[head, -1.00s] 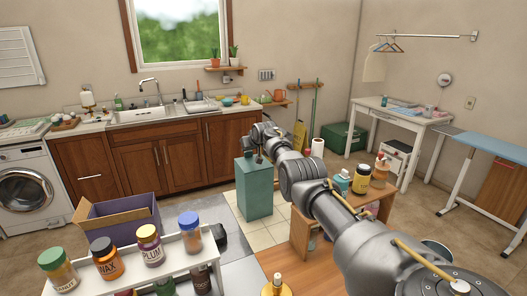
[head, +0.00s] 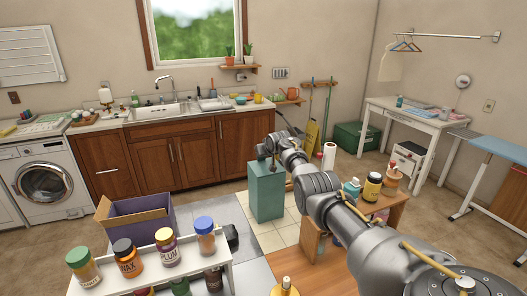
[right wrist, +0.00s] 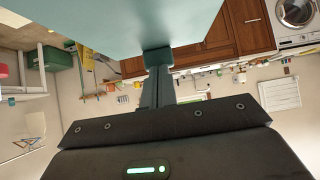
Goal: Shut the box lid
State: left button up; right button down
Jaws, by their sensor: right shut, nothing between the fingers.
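My right gripper (head: 273,160) is at the top of the teal box, small and partly hidden by my own arm. In the right wrist view the shut, empty right gripper (right wrist: 158,58) meets the edge of a teal surface (right wrist: 130,25); whether it touches is unclear. My left gripper is not in view.
A white shelf (head: 225,245) with several labelled jars stands at the front left. A wooden stand (head: 392,207) holding bottles is right of the teal box, beside my right arm. A sink counter (head: 165,112) runs along the back wall.

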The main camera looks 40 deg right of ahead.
aim_at(264, 164)
jog(key=shift+s+p, duration=0.15)
jog(key=shift+p, duration=0.2)
notch_tip(264, 164, up, 4)
jog(key=p, duration=0.4)
jog(key=shift+r, duration=0.25)
jog(key=shift+s+f, duration=0.1)
jog(key=shift+s, duration=0.05)
jog(key=b+v, duration=0.2)
jog(key=v, duration=0.7)
jog(key=shift+r, duration=0.5)
